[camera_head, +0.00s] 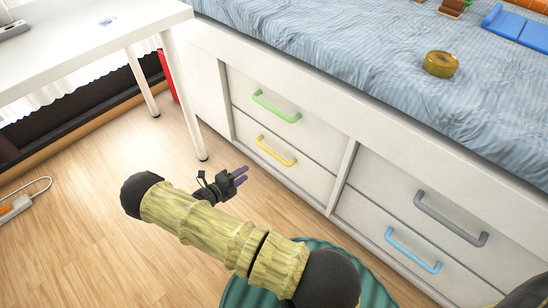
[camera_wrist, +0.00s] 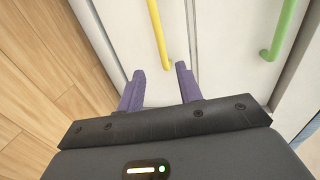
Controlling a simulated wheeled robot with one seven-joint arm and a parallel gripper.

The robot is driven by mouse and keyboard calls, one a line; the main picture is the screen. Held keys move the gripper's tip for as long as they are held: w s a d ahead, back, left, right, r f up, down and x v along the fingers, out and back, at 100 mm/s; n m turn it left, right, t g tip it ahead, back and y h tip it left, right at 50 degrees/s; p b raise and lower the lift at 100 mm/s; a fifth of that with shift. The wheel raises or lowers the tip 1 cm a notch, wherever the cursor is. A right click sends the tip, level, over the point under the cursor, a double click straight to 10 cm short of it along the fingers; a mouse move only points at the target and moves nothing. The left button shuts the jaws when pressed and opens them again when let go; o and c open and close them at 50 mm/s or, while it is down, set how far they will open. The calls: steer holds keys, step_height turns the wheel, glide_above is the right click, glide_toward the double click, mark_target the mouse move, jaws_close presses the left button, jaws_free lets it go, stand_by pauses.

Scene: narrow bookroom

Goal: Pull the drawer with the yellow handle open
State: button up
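The yellow handle (camera_head: 276,151) is on the lower left drawer (camera_head: 298,173) of the white bed base, under the green-handled drawer. The drawer front looks flush with the frame. In the wrist view the yellow handle (camera_wrist: 158,32) runs beyond my fingertips, roughly in line with the gap between them. My gripper (camera_head: 240,176) has purple fingers and is in front of the drawer, to the lower left of the handle. In the wrist view my gripper (camera_wrist: 159,76) is open, its fingers apart with nothing between them, and it does not touch the handle.
The green handle (camera_head: 276,106) is above, and grey (camera_head: 450,219) and blue (camera_head: 412,250) handles are to the right. A white table (camera_head: 80,35) has a leg (camera_head: 185,100) close to the drawers. A power strip (camera_head: 15,208) lies on the wooden floor (camera_head: 90,230), otherwise largely clear.

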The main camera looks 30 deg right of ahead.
mark_target(274, 154)
steer(key=shift+d, duration=0.15)
steer(key=b+x, duration=0.8)
steer(key=x, duration=0.8)
steer(key=shift+w+d+f, duration=0.1)
steer(key=shift+d+f, duration=0.05)
steer(key=shift+d, duration=0.1)
steer(key=shift+w+d, duration=0.1)
steer(key=shift+d, duration=0.2)
jaws_close()
